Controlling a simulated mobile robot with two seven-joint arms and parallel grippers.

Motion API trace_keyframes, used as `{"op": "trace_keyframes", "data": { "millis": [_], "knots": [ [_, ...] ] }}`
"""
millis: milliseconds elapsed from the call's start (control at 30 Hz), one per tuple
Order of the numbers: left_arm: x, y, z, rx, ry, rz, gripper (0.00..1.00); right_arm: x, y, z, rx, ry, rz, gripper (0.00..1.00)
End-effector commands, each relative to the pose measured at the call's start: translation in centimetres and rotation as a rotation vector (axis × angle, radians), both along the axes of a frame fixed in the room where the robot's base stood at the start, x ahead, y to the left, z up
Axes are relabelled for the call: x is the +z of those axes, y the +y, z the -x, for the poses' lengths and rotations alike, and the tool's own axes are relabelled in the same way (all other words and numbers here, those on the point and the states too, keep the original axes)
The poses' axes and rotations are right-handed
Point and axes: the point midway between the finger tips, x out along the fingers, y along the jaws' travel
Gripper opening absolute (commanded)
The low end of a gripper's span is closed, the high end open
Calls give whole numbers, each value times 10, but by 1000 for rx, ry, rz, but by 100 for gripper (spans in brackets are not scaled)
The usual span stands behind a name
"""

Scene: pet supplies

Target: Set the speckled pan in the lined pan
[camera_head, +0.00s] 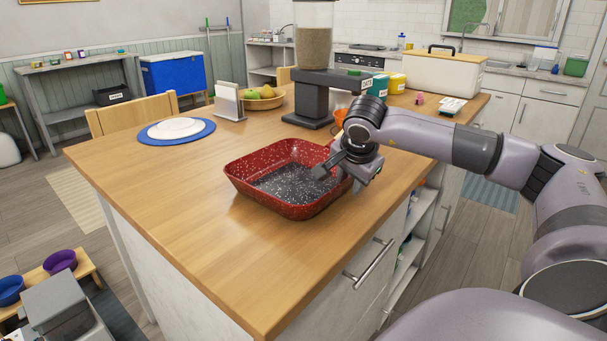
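A red pan (250,187) with white specks stands on the wooden island top. Its floor is dark with white specks; I cannot tell whether this is a coating or something lying in it. My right gripper (343,180) is at the pan's right rim, with one finger over the inside and the other near the outer side. The fingers look apart, and whether they touch the rim is unclear. No second pan can be made out on the island. My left gripper is not in view.
A feeder with a dark stand (312,98), an orange item (340,116) and a fruit bowl (262,102) stand behind the pan. A white plate lies on a blue mat (155,137) at left. The island top (150,180) is clear left of the pan.

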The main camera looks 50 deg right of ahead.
Motion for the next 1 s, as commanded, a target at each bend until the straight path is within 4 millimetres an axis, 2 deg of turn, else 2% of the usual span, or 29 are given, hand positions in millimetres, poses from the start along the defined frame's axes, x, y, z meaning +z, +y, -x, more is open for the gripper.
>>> {"op": "trace_keyframes", "data": {
  "millis": [333,367,433,467,1000],
  "knots": [
    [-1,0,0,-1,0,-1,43,-1,0,0,0,0,0,34],
    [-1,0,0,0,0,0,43,-1,0,0,0,0,0,27],
    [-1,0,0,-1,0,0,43,-1,0,0,0,0,0,5],
    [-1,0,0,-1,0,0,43,-1,0,0,0,0,0,0],
    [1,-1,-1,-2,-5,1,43,-2,0,0,0,3,0,0]
  ]
}}
